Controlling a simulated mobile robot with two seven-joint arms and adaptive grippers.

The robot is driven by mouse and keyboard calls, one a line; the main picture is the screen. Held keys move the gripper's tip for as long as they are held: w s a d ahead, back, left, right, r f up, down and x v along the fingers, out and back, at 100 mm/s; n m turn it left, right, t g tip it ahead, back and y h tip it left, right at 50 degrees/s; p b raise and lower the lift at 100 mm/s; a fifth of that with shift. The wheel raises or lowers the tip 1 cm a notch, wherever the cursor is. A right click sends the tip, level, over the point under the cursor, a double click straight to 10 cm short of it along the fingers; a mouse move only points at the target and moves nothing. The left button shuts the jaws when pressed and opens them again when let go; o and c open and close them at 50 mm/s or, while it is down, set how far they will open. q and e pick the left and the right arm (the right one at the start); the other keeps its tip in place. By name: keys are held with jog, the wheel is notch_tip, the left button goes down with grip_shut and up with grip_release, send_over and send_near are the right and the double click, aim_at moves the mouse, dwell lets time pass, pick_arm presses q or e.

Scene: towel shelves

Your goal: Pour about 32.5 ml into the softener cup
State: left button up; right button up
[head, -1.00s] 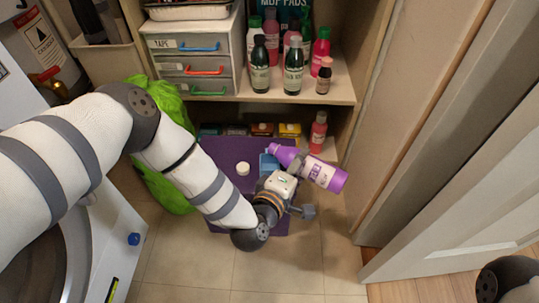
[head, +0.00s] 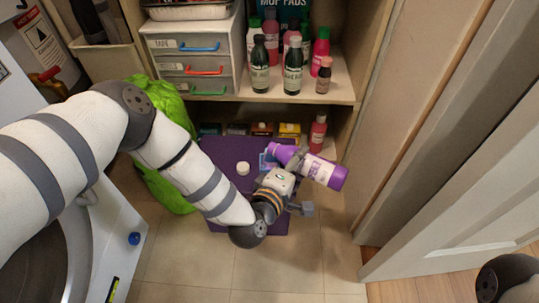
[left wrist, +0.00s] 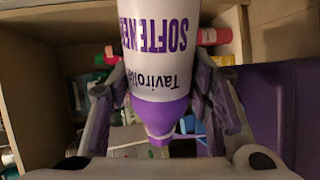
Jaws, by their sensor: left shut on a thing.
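The purple softener bottle (head: 322,172) is tilted well over in the head view, its neck to the upper left and slightly higher than its base in the picture. My left gripper (head: 297,163) is shut around its body; the bottle also fills the upper middle of the left wrist view (left wrist: 160,55), between the fingers (left wrist: 165,90). The small blue cup (head: 267,161) stands on the purple mat just below the bottle's mouth, partly hidden. I cannot make out a stream or the level in the cup. A white cap (head: 243,168) lies on the mat, left of the cup.
The purple mat (head: 228,150) lies before the low shelf, with small boxes (head: 262,129) behind. A red bottle (head: 318,132) stands close behind the held bottle. More bottles (head: 293,68) stand on the shelf above. A green bag (head: 160,185) is left; a door (head: 450,235) is right.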

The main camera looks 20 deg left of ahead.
dwell(0.8)
pick_arm(q)
jog(key=f+m, duration=0.1)
jog(key=f+b, duration=0.1)
jog(key=shift+s+d+f+m+b, duration=0.15)
jog(key=shift+d+f+m+b, duration=0.15)
jog(key=shift+f+m, duration=0.1)
jog(key=shift+a+r+m+y+p, duration=0.15)
jog(key=shift+r+m+y+p, duration=0.4)
jog(key=shift+m, duration=0.25)
jog(key=shift+a+f, duration=0.1)
jog(key=shift+f, duration=0.1)
jog(key=shift+r, duration=0.1)
jog(key=shift+r+m+t+p, duration=0.3)
jog(key=shift+r+m+p, duration=0.1)
jog(key=shift+r, duration=0.15)
jog(key=shift+w+a+r+y, duration=0.1)
jog(key=shift+w+r+y, duration=0.1)
jog(key=shift+y, duration=0.15)
jog(key=shift+f+m, duration=0.25)
jog(key=shift+m, duration=0.05)
